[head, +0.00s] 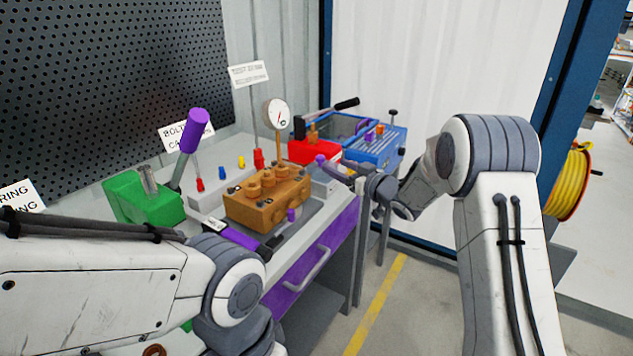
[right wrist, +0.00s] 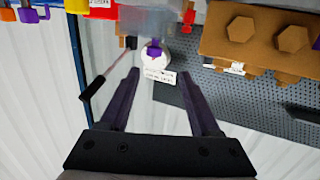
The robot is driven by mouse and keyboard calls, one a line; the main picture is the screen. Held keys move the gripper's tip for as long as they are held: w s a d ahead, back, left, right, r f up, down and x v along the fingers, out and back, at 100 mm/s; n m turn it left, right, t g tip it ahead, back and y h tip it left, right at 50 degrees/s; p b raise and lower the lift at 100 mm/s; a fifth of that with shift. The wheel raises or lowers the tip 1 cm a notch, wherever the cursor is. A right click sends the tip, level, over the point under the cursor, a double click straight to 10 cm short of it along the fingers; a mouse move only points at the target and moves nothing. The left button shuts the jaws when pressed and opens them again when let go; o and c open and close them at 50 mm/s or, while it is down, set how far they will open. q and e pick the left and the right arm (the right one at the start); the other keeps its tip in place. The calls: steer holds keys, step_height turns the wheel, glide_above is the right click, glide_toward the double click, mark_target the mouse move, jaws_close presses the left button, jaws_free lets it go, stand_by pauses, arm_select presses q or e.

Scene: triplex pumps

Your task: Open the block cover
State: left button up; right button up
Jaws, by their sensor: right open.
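A small pale grey block (head: 325,183) stands on the bench between the brown pump block (head: 265,200) and the red unit. A purple knob (head: 320,160) shows above it, and I take this as the block cover. In the right wrist view a translucent grey block (right wrist: 160,20) with a purple knob (right wrist: 154,48) lies just beyond the fingertips. My right gripper (head: 342,172) is open and empty, close to the knob; I cannot tell whether they touch. In the right wrist view its fingers (right wrist: 158,73) are spread apart. My left gripper is out of view.
A red unit (head: 315,150) and a blue box (head: 375,150) with a black-handled lever stand behind. A green pump (head: 140,206) with a purple handle stands left. A gauge (head: 277,114) rises behind the brown block. The purple drawer (head: 310,262) is below. Floor right is clear.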

steer(key=s+a+r+g+h+p, duration=0.1)
steer(key=s+a+h, duration=0.1)
steer(key=s, duration=0.3)
steer(key=s+a+r+m+g+h+p, duration=0.1)
steer(key=s+a+g+h, duration=0.1)
steer(key=s+a+h, duration=0.1)
steer(key=s+a, duration=0.1)
steer(key=s, duration=0.1)
steer(key=shift+s+a+r+m+g+h+p, duration=0.25)
steer(key=shift+s+a+m+g+h+p, duration=0.05)
steer(key=shift+s+a+p, duration=0.05)
